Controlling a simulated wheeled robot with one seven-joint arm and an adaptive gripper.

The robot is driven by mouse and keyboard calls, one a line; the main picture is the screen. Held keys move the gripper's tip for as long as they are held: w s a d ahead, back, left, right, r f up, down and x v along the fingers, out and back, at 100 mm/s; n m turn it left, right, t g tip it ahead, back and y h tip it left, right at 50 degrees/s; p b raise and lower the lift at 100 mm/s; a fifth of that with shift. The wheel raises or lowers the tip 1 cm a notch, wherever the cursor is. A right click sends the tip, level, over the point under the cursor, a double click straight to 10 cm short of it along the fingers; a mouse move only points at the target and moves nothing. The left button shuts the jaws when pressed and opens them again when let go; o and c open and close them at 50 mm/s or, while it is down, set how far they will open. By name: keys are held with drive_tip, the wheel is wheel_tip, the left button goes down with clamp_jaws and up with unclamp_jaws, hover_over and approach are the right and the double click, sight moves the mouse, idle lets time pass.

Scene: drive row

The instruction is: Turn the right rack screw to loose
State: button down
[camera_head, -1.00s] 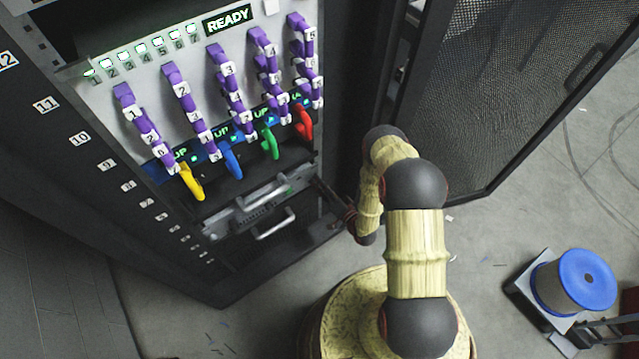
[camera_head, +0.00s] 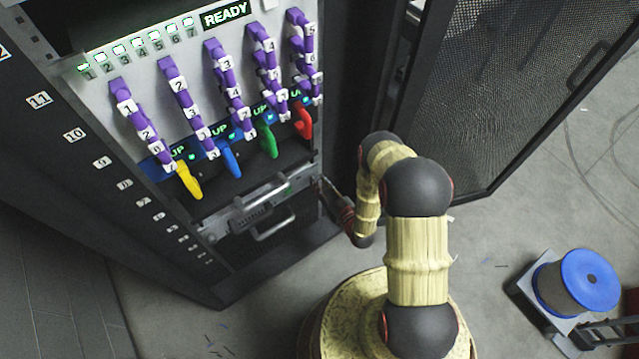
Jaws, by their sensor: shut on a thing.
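The grey rack unit (camera_head: 240,222) with a front handle sits low in the dark cabinet, below the coloured levers. My gripper (camera_head: 326,186) is at the unit's right end, at the right edge of the cabinet front. It is shut on the right rack screw, which is too small and too covered by the fingers to make out. Whether the screw is tight or loose cannot be told from here.
Yellow (camera_head: 189,181), blue (camera_head: 231,160), green (camera_head: 268,142) and red (camera_head: 303,122) levers hang above the unit. An open mesh door (camera_head: 500,90) stands right of my arm.

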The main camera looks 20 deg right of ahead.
drive_tip(key=shift+n, duration=0.5)
drive_tip(key=c, duration=1.5)
unclamp_jaws()
drive_tip(key=shift+c, duration=0.2)
drive_tip(key=v, duration=1.2)
drive_tip(key=shift+f, duration=0.1)
